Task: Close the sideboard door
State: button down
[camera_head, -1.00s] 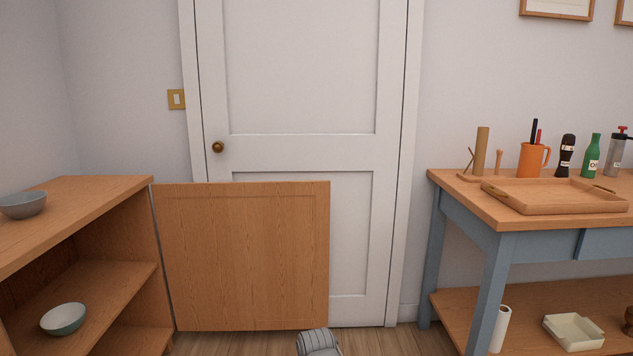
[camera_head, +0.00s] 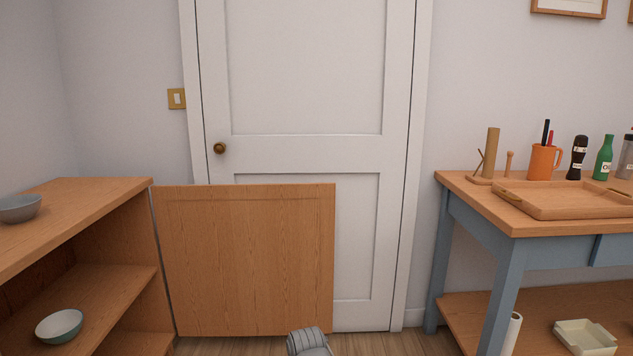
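The sideboard (camera_head: 100,202) stands at the left with its front open, showing inner shelves. Its wooden door (camera_head: 245,260) is swung wide open, hinged at the sideboard's far front edge and reaching right across the lower part of a white room door. A grey ribbed part of my own arm (camera_head: 308,341) shows at the bottom edge, in front of the sideboard door's lower right corner. I cannot tell if it touches the door. My gripper's fingers are not in view.
A grey bowl (camera_head: 20,208) is on the sideboard top and another bowl (camera_head: 59,326) on its shelf. At right a blue-legged table (camera_head: 507,290) holds a wooden tray (camera_head: 565,210), an orange mug (camera_head: 542,162) and bottles. Floor shows between sideboard and table.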

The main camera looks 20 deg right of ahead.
aim_at(251, 259)
jog(key=i, duration=0.85)
jog(key=z, duration=0.05)
